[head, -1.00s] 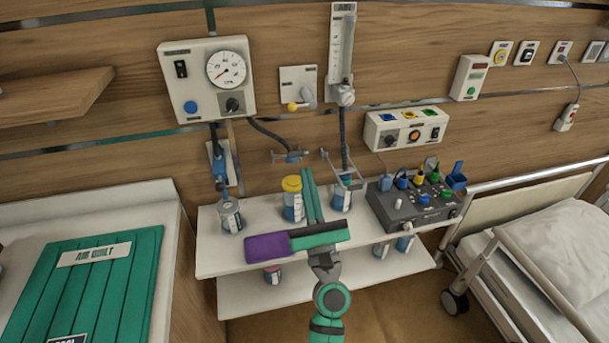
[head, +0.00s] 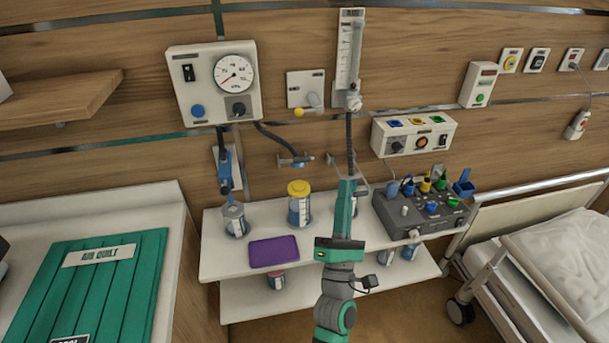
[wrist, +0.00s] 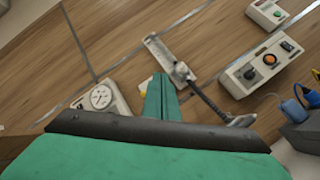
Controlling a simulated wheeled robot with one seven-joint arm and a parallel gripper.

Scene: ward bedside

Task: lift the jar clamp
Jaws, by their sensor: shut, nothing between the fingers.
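A small blue-grey clamp (head: 293,160) sits on the wall above the shelf, with no jar in it. A second metal clamp frame at the hose on the right is partly hidden behind my gripper; I cannot tell which is the jar clamp. My gripper (head: 347,186) points up toward the wall in front of the right-hand hose, its green fingers shut and empty. In the wrist view the shut green fingers (wrist: 162,98) point at the wall, below the flowmeter. I cannot tell whether they touch anything.
The white shelf (head: 222,262) holds a yellow-lidded jar (head: 299,203), a grey-lidded jar (head: 235,220), a purple mat (head: 274,252) and a grey control box (head: 420,212). A gauge unit (head: 214,84) and flowmeter (head: 348,55) are above. A bed (head: 555,245) stands right.

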